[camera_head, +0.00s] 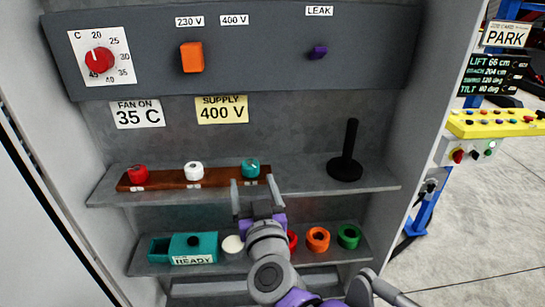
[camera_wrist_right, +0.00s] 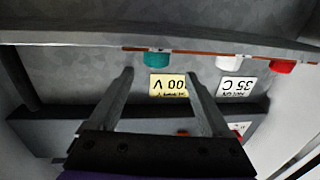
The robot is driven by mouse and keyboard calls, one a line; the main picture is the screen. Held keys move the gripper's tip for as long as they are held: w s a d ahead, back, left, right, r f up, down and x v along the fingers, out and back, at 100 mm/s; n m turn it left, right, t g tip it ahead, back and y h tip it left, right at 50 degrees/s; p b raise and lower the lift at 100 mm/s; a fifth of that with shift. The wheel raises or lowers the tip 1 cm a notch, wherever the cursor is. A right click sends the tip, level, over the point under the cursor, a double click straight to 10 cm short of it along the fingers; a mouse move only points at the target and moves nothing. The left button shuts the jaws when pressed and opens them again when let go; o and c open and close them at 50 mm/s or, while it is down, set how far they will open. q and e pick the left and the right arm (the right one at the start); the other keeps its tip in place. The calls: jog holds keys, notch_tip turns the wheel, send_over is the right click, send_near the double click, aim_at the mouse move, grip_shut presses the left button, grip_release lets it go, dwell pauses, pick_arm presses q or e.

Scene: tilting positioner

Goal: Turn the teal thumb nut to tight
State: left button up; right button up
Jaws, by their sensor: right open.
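The teal thumb nut (camera_head: 250,167) sits at the right end of a brown wooden strip (camera_head: 165,182) on the upper shelf. My right gripper (camera_head: 252,181) is open and empty, its two fingers pointing up at the shelf, in front of the teal nut and apart from it in the picture. In the right wrist view, which is upside down, the teal nut (camera_wrist_right: 157,59) shows beyond the open fingers (camera_wrist_right: 158,75), roughly in line with the gap between them. Exact depth to the nut is hard to tell. My left gripper is not in view.
A white nut (camera_head: 193,171) and a red nut (camera_head: 138,174) share the strip. A black post on a round base (camera_head: 345,170) stands to the right. The lower shelf holds a teal box (camera_head: 193,246) and coloured rings, such as an orange one (camera_head: 318,238).

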jog(key=shift+w+h, duration=0.3)
jog(key=shift+w, duration=0.15)
jog(key=shift+w+d+r, duration=0.1)
jog(key=shift+w, duration=0.15)
jog(key=shift+w+r, duration=0.1)
jog(key=shift+w, duration=0.25)
jog(key=w, duration=0.9)
jog(key=shift+a+p, duration=0.35)
jog(key=shift+a, duration=0.05)
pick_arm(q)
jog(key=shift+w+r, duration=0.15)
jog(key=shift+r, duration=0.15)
pick_arm(e)
grip_shut()
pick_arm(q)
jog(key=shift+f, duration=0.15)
pick_arm(e)
jog(key=shift+m, duration=0.3)
